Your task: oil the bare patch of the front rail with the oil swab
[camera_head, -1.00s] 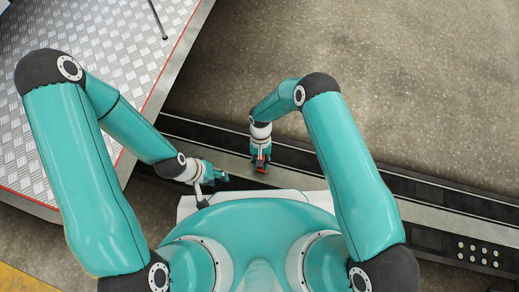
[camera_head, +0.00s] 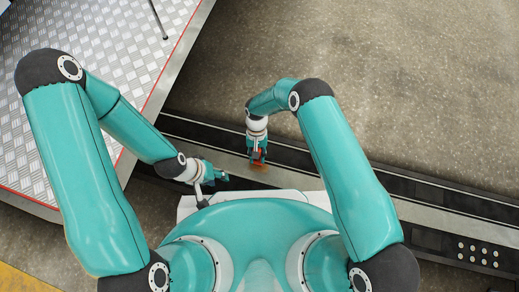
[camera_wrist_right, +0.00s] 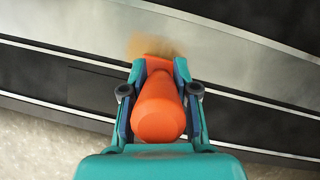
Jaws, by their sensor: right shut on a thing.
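My right gripper (camera_wrist_right: 160,72) is shut on the orange oil swab (camera_wrist_right: 158,108), whose rounded orange handle fills the space between the fingers. In the head view my right gripper (camera_head: 257,155) is over the front rail (camera_head: 230,156), a light metal strip between dark bands. A brownish-tan patch (camera_wrist_right: 138,45) shows on the rail's metal (camera_wrist_right: 215,46) just past the swab's tip; it also shows in the head view (camera_head: 260,167).
A diamond-plate platform (camera_head: 90,50) with a red edge fills the upper left, with a thin dark post (camera_head: 158,22) on it. A panel with several light buttons (camera_head: 478,253) is at the lower right. Open speckled floor (camera_head: 400,80) lies beyond the rail.

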